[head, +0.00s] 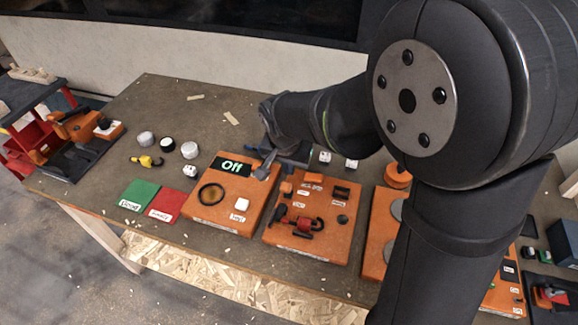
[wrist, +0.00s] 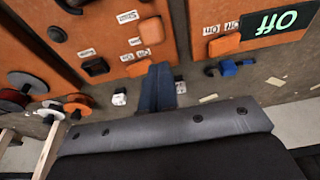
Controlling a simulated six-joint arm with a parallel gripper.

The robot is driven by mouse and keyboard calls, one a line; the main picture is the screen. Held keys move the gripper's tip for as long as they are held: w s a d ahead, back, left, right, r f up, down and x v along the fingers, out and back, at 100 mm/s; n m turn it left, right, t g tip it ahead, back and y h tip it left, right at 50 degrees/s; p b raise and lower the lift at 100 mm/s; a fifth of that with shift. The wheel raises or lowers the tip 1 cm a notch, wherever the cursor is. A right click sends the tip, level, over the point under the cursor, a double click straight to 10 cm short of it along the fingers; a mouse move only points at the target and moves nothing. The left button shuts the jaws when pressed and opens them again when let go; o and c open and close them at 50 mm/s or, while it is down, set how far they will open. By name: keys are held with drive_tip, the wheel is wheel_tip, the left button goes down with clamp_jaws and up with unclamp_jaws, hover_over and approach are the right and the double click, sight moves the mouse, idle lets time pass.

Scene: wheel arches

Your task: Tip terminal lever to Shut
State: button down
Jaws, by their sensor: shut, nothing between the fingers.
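The terminal appears to be the orange panel (head: 222,212) with a dark display (head: 232,167) reading "Off" in green; the display is upside down in the wrist view (wrist: 285,20). I cannot tell for certain which piece is its lever. A small orange block (wrist: 223,45) with white labels beside it is near the display in the wrist view. My gripper (wrist: 160,68) is shut and empty, its dark blue fingers near the far edges of the panels. In the head view my gripper (head: 291,154) is partly hidden by my arm.
The middle orange panel (head: 340,235) carries several blocks, labels and a red-and-black piece. A blue-and-black piece (wrist: 230,68) is near the far edge of the display panel. Green (head: 138,195) and red (head: 166,204) pads lie left. My arm covers the right side.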

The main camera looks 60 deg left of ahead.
drive_tip(key=w+a+v, duration=0.1)
drive_tip(key=v, duration=0.8)
hover_over(286, 185)
drive_tip(key=shift+s+r, duration=0.1)
drive_tip(key=shift+g+h, duration=0.9)
drive_tip(key=shift+w+a+f, duration=0.9)
drive_tip(key=shift+f, duration=1.1)
drive_tip(key=shift+w+a+f, duration=0.85)
drive_tip(key=shift+w+f, duration=0.1)
drive_tip(key=shift+f, duration=1.1)
drive_tip(key=shift+w+a+f, duration=0.9)
drive_tip(key=shift+f, duration=1.1)
